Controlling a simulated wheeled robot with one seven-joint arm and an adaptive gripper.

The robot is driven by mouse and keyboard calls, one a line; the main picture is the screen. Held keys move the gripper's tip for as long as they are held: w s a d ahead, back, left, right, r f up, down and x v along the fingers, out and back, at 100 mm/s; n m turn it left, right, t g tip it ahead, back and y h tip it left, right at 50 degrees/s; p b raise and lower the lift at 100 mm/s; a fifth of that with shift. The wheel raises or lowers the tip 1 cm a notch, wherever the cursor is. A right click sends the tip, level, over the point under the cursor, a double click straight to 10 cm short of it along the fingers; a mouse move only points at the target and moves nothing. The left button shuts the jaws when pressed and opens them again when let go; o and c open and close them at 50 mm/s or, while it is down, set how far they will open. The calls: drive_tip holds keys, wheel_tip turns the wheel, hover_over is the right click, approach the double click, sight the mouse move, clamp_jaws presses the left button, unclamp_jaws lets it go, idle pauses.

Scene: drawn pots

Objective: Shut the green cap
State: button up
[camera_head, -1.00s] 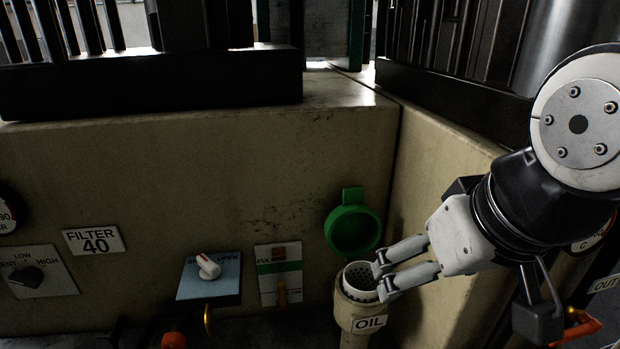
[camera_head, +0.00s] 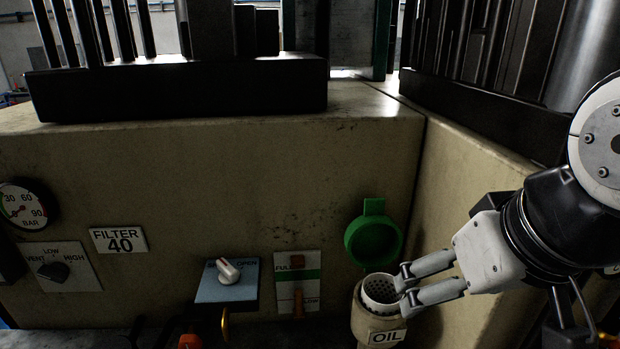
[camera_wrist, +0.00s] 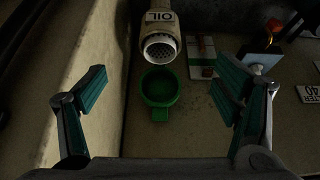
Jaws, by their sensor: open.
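The green cap (camera_head: 374,238) stands open above and behind the oil filler neck (camera_head: 366,322), with its round hollow side facing out and a tab on top. The neck is a beige pipe with a white perforated insert in its mouth and an OIL label. My gripper (camera_head: 404,289) is open, its fingertips beside the right of the neck's mouth in the head view; I cannot tell if they touch it. In the wrist view the cap (camera_wrist: 160,87) and the neck (camera_wrist: 160,38) lie beyond and between the spread fingers, which hold nothing.
A blue plate with a white knob (camera_head: 228,272) and a level gauge (camera_head: 297,284) are left of the neck. Further left are a FILTER 40 label (camera_head: 118,239), a vent dial (camera_head: 53,270) and a pressure gauge (camera_head: 21,206). A beige wall (camera_head: 470,160) bounds the right.

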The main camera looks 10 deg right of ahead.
drive_tip(key=shift+w+r, duration=0.15)
drive_tip(key=c, duration=0.4)
wheel_tip(320, 180, up, 6)
drive_tip(key=g+p, duration=0.1)
drive_tip(key=p, duration=0.4)
hover_over(376, 199)
drive_tip(key=s, duration=0.5)
drive_tip(key=shift+c, duration=0.2)
drive_tip(key=p+x, duration=0.1)
drive_tip(key=x, duration=1.2)
drive_tip(key=shift+w, duration=0.1)
drive_tip(key=shift+r, duration=0.1)
clamp_jaws()
